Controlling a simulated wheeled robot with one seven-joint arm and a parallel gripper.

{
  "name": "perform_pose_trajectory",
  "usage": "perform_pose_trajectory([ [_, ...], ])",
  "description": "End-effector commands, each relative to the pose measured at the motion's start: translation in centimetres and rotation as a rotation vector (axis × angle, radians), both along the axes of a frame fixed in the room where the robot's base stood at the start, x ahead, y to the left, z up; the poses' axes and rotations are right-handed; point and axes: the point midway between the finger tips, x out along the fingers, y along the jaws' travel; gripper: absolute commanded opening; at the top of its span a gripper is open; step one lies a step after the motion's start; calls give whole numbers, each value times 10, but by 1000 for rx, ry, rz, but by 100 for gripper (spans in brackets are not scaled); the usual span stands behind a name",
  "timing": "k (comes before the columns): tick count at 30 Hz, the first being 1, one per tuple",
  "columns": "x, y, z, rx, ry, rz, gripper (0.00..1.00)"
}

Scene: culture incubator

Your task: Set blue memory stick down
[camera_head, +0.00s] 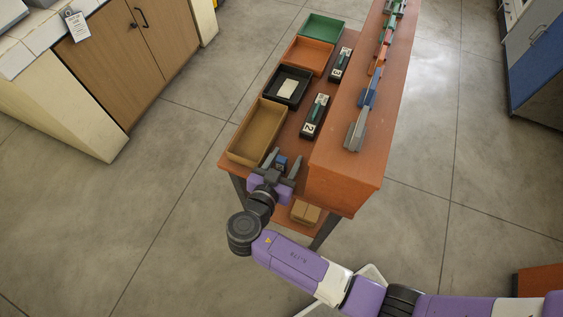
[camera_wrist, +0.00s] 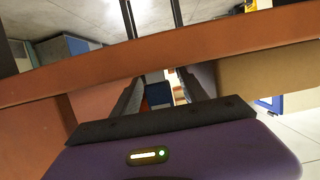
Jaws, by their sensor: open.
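In the head view, my gripper (camera_head: 282,162) is at the near end of the reddish wooden bench (camera_head: 323,177). Its two grey fingers are spread apart. A small blue and dark object (camera_head: 281,161), which looks like the blue memory stick, sits between the fingers with a visible gap. In the wrist view, my gripper (camera_wrist: 162,84) has its dark fingers apart, and the blue object (camera_wrist: 158,95) shows between them. Its lower part is hidden, so I cannot tell exactly how it rests.
A brown tray (camera_head: 234,151), a black tray (camera_head: 274,95), an orange tray (camera_head: 291,60) and a green tray (camera_head: 308,34) line the bench's left side. Labelled dark units (camera_head: 315,115) stand beside them. A raised ledge (camera_head: 345,172) on the right carries several coloured pieces.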

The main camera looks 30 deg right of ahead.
Motion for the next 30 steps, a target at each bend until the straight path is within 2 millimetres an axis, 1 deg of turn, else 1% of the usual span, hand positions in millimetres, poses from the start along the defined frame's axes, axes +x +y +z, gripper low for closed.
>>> perform_pose_trajectory([
  [5, 0, 0, 0, 0, 0, 0, 51],
  [8, 0, 0, 0, 0, 0, 0, 33],
  [9, 0, 0, 0, 0, 0, 0, 25],
  [13, 0, 0, 0, 0, 0, 0, 0],
  [23, 0, 0, 1, 1, -1, 0, 0],
  [28, 0, 0, 10, 1, -3, -2, 0],
  [30, 0, 0, 19, 1, -3, -2, 0],
])
